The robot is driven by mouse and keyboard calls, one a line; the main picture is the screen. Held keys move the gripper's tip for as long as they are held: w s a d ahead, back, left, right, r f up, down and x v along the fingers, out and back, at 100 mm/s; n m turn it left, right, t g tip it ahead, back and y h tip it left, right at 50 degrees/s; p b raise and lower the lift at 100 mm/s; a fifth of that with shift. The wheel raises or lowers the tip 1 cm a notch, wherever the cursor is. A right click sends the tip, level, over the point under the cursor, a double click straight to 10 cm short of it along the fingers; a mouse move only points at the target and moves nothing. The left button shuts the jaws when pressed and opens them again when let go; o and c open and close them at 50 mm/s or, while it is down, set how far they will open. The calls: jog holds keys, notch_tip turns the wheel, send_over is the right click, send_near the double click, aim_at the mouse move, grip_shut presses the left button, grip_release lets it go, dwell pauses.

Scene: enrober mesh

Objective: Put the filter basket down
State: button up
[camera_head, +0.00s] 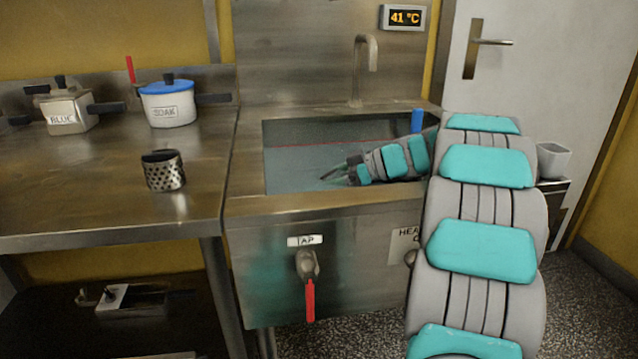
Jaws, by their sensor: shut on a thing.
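My gripper (336,173) is low inside the sink (330,203), its dark fingers pointing left near the water. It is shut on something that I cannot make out. A perforated metal cylinder with a dark top (163,173), which looks like a filter basket, stands upright on the steel counter (110,205) left of the sink. My gripper is well apart from that cylinder.
A pot marked SOAK with a blue lid (168,104) and a steel box marked BLUE (69,112) stand at the counter's back. A faucet (360,70) rises behind the sink. A red-handled tap (309,290) is on its front. The front left counter is clear.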

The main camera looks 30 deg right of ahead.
aim_at(331, 176)
jog(key=shift+f+b, duration=0.35)
jog(key=shift+b, duration=0.3)
jog(key=o, duration=1.4)
jog(key=r+p, duration=0.1)
jog(key=p, duration=0.2)
jog(key=shift+r, duration=0.4)
jog(key=b+v, duration=0.1)
jog(key=v, duration=0.2)
jog(key=b+v, duration=0.1)
jog(key=v, duration=0.3)
jog(key=shift+s+d+f, duration=0.15)
jog(key=shift+s+d, duration=0.05)
